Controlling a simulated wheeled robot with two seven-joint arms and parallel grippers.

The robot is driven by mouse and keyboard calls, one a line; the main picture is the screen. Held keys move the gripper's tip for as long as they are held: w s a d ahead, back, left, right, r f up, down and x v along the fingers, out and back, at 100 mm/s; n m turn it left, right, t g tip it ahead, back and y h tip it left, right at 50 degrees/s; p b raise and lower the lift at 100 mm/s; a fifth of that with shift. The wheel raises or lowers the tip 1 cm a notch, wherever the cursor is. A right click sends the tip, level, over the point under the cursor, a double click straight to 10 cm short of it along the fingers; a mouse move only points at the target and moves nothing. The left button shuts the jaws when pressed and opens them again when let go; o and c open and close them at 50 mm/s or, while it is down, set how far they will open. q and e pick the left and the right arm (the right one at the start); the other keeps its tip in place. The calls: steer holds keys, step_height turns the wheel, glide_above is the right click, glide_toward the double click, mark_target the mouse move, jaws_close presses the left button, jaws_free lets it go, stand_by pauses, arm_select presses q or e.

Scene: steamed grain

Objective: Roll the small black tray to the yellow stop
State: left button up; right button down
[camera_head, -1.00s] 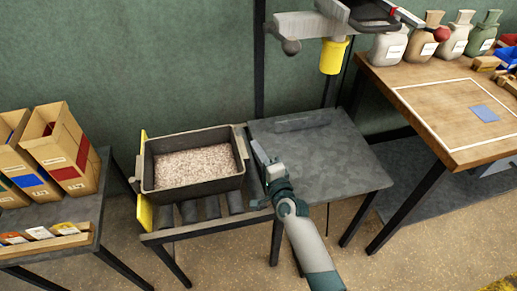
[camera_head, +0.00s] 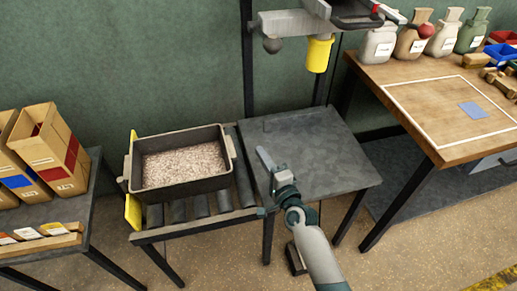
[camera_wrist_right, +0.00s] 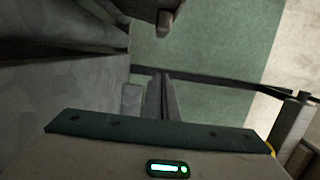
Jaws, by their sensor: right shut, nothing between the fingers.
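The small black tray (camera_head: 185,184), filled with pale pinkish grain (camera_head: 183,163), sits upright at the left end of the roller track. Its left side is up against the yellow stop (camera_head: 133,212), as far as I can tell; part of the stop is hidden behind the tray. My right gripper (camera_head: 266,160) is shut and empty, to the right of the tray near the seam between rollers and grey table. A clear gap separates it from the tray's right handle. My left gripper is not in view.
Bare rollers (camera_head: 243,181) lie between tray and gripper. The grey table top (camera_head: 318,150) at right is mostly clear. A stand with a yellow cylinder (camera_head: 319,54) rises behind. Cardboard boxes (camera_head: 48,150) stand at left, a wooden table (camera_head: 425,92) with sacks at right.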

steer(key=v, duration=0.4)
steer(key=shift+s+d, duration=0.15)
steer(key=shift+d, duration=0.05)
steer(key=shift+v, duration=0.8)
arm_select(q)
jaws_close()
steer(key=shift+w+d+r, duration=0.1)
arm_select(e)
steer(key=shift+s, duration=0.1)
